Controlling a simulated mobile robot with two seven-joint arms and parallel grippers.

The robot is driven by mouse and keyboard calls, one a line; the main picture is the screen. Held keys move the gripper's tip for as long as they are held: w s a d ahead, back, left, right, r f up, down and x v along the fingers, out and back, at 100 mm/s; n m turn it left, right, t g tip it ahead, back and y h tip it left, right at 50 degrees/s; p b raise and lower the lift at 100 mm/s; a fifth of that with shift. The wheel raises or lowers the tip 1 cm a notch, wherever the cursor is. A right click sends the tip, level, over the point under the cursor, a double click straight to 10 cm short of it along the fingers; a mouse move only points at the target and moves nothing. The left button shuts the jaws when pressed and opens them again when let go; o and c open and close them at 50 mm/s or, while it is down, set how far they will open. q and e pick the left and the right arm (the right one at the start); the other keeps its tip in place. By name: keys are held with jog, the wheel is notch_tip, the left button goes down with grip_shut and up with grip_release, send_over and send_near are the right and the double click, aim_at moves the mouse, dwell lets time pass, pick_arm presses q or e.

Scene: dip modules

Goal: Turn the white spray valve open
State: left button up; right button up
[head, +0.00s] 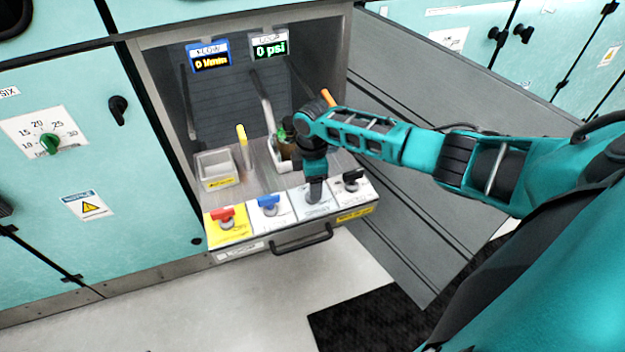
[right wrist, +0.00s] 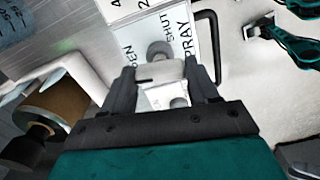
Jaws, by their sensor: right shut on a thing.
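The white spray valve (right wrist: 160,70) shows in the right wrist view, in front of a white plate (right wrist: 188,22) lettered SPRAY, with SHUT and part of OPEN legible. My right gripper (right wrist: 162,78) is shut on the valve's white handle, one finger at each end. In the head view my right gripper (head: 316,190) points down onto the third plate from the left (head: 318,207) on the front panel and hides the handle. I cannot tell the handle's exact setting on its dial.
A red valve (head: 223,216) and a blue valve (head: 268,204) sit left of my gripper, a black valve (head: 352,180) close on its right. A drawer handle (head: 302,240) juts out below. Behind are a grey bin (head: 216,170), a yellow-topped post (head: 243,145) and displays reading 0.

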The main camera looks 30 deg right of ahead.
jog(key=shift+n, duration=0.8)
jog(key=o, duration=1.1)
jog(key=shift+c, duration=0.2)
notch_tip(320, 180, up, 13)
